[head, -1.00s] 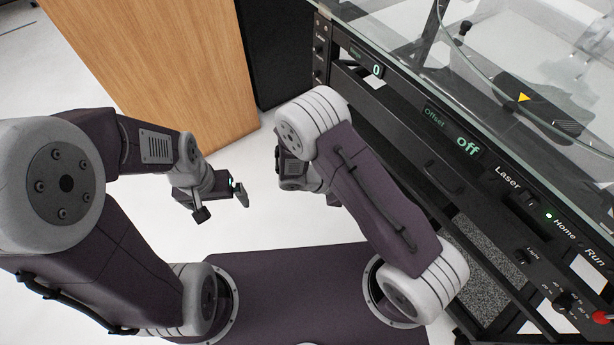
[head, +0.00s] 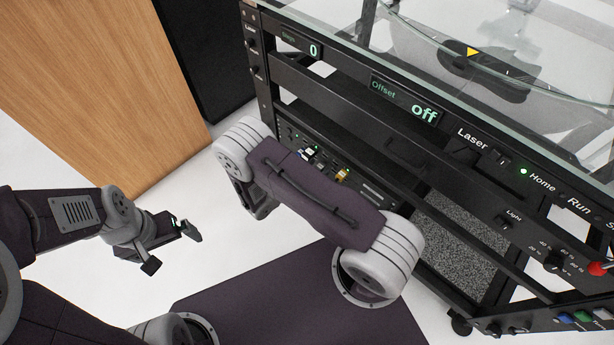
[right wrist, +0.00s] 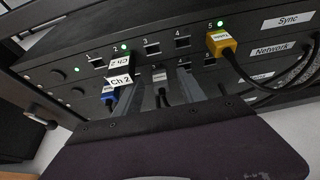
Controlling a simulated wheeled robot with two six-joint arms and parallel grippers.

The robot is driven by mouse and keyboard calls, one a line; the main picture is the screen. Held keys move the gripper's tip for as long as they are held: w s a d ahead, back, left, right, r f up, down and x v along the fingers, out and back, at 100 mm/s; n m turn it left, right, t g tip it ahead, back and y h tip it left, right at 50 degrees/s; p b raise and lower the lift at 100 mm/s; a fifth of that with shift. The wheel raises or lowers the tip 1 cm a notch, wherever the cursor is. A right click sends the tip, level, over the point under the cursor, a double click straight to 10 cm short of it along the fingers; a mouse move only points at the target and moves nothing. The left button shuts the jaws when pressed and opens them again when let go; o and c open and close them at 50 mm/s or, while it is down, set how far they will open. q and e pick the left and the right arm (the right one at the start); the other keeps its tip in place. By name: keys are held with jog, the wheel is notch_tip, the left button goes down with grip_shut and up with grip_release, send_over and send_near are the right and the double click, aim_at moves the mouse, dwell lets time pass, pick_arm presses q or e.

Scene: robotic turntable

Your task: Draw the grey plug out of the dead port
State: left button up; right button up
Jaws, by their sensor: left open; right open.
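In the right wrist view a small grey plug (right wrist: 159,76) with a pale label and dark cable sits in the lower row of the port panel, below port number 3. I see no lit light beside it. My right gripper (right wrist: 158,88) is open, with one finger on each side of this plug and its cable. I cannot tell whether either finger touches it. In the head view my right gripper is mostly hidden behind its own arm. My left gripper (head: 172,248) is open and empty above the floor, away from the rack.
A yellow plug (right wrist: 221,43) is at port 5, right of my fingers. A blue plug (right wrist: 109,92) and white "Ch 2" tags (right wrist: 119,81) are close to the left finger. Black cables hang at right. A wooden panel (head: 105,80) stands left of the rack (head: 330,95).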

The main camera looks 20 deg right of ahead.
jog(key=shift+w+d, duration=0.1)
jog(key=shift+d, duration=0.05)
grip_shut()
jog(key=shift+s+a, duration=0.25)
jog(key=shift+a, duration=0.4)
jog(key=shift+s+a, duration=0.3)
jog(key=shift+a, duration=0.3)
jog(key=shift+s+a, duration=0.25)
jog(key=shift+a, duration=0.4)
